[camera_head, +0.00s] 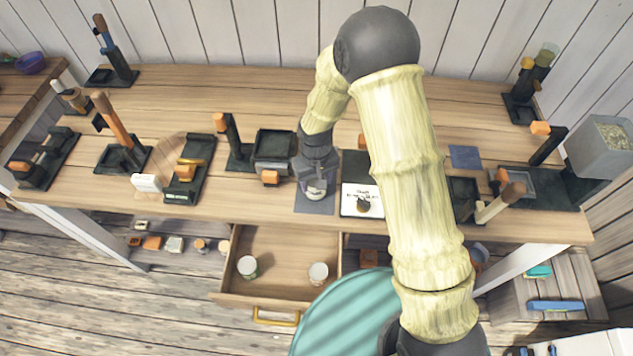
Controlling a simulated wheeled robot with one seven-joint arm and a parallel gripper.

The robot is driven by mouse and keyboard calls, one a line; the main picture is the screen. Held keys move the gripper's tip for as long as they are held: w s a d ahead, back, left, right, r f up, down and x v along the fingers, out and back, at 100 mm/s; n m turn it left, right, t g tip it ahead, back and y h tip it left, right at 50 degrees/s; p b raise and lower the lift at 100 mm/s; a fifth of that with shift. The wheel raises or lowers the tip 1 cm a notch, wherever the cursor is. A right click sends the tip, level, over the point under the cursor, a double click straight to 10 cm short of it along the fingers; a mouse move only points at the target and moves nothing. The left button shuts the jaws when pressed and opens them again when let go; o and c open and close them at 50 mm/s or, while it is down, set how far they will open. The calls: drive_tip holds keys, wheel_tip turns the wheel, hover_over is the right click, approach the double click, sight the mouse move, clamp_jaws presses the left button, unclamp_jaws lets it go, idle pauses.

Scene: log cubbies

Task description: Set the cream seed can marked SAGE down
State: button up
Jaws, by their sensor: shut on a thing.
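My gripper (316,178) points down over the middle front of the workbench and is shut on a small pale can (316,191). The can is upright, at or just above a dark grey square mat (312,206); I cannot tell whether its base touches. The fingers cover much of the can, and any marking on it is too small to read. Two more pale cans stand in the open drawer (288,240) below the bench front, one at the left (248,266) and one at the right (318,273). Their markings cannot be read either.
A black tray device (273,150) is to the left. The drawer with its brass handle (276,318) juts out in front. A blue mat (465,157) lies further right. The rear bench top is mostly clear.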

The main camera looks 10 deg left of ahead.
drive_tip(key=shift+f, duration=0.85)
drive_tip(key=shift+f, duration=0.2)
drive_tip(key=o, duration=1.1)
drive_tip(key=shift+r, duration=0.15)
wheel_tip(320, 180, up, 12)
drive_tip(key=shift+r+b, duration=0.1)
drive_tip(key=shift+b, duration=1.1)
